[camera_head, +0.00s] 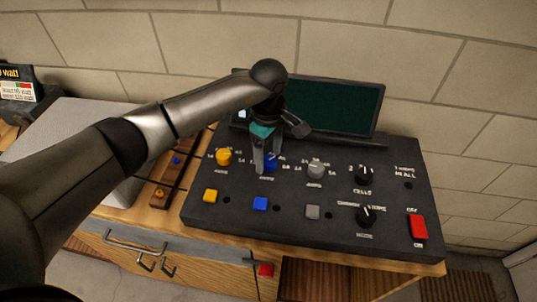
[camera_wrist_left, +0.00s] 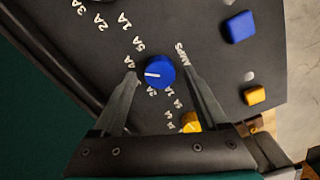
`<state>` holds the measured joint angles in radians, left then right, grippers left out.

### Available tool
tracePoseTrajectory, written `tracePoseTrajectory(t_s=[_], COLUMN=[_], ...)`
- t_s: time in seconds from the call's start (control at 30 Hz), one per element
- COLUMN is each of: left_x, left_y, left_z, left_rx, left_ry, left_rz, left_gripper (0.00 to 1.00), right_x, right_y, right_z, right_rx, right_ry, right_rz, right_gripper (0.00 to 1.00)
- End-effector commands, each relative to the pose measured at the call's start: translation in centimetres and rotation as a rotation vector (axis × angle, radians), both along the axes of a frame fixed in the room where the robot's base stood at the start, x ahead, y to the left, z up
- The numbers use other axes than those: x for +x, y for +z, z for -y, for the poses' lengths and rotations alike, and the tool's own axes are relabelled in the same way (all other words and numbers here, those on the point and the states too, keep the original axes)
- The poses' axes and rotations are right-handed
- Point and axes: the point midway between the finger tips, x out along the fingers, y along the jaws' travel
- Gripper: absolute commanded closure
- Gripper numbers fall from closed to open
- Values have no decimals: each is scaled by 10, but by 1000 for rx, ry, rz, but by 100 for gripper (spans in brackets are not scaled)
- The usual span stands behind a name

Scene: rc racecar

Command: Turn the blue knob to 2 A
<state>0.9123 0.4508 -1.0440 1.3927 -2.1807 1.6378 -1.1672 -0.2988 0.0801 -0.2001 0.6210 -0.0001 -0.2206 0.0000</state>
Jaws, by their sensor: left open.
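The blue knob (camera_head: 270,161) is on the dark control panel (camera_head: 330,239), between a yellow knob (camera_head: 224,157) and a grey knob (camera_head: 316,170). The blue knob also shows in the left wrist view (camera_wrist_left: 160,72). Its white line points left there, between a "4A" label and a "2A" label. My left finger partly covers that side. My left gripper (camera_head: 266,161) is open, with its fingers on either side of the blue knob; the left wrist view (camera_wrist_left: 160,74) shows a gap at both sides. I cannot tell fingertip height above the panel. My right gripper is not in view.
Black knobs (camera_head: 364,175) and a red switch (camera_head: 418,228) are at the panel's right. Yellow, blue (camera_head: 260,204) and grey buttons line its front. A dark green screen (camera_head: 335,108) stands behind. A grey box (camera_head: 85,135) is at left, on the wooden bench.

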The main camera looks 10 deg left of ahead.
Motion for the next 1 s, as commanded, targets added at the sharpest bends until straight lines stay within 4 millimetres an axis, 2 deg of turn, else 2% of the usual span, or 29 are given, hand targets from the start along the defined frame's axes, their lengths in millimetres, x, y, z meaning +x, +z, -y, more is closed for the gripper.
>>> tracePoseTrajectory(t_s=[0.37,1.0], left_x=[0,0], left_y=[-6,-5], left_z=[0,0], left_rx=[0,0], left_ry=[0,0], left_rz=[0,0], left_gripper=[25,97], right_x=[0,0], right_y=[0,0], right_z=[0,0], right_rx=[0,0], right_ry=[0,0], right_rz=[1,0], right_gripper=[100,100])
